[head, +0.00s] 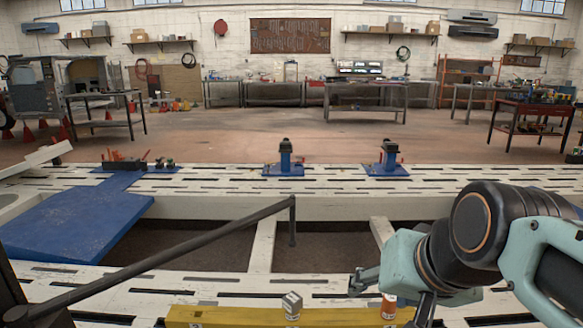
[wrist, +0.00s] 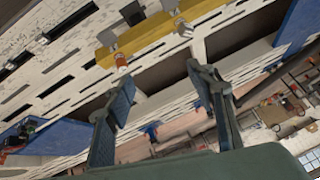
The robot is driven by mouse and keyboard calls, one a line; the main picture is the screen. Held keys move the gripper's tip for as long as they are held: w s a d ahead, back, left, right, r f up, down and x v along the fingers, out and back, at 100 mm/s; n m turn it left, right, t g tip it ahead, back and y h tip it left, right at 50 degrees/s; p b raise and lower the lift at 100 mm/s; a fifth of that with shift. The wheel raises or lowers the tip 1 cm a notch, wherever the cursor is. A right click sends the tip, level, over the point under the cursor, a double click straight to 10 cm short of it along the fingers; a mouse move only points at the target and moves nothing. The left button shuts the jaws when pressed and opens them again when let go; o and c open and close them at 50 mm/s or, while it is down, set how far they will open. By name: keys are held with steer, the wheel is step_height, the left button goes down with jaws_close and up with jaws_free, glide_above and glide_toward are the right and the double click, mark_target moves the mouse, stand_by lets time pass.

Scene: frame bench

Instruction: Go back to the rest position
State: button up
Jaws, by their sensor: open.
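My gripper (head: 390,300) is at the lower right of the head view, near the front frame rail. Its two fingers are spread apart, and nothing shows between them in the wrist view (wrist: 161,74). A yellow beam (head: 240,317) lies along the near edge. My gripper partly overlaps the cylinder's surroundings in the head view; I cannot tell the gap.
The white slotted frame (head: 220,205) spans the view, with dark openings between its rails. A blue ramp-like plate (head: 75,222) is at left. Two blue clamps (head: 285,162) (head: 388,160) stand on the far rail. A dark rod (head: 180,250) crosses the left opening. Workbenches stand far back.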

steer(key=s+f+n+g+h, duration=0.1)
steer(key=s+f+n+g, duration=0.1)
steer(key=s+f, duration=0.4)
step_height(320, 180, up, 27)
steer(key=p, duration=2.7)
steer(key=shift+a, duration=0.35)
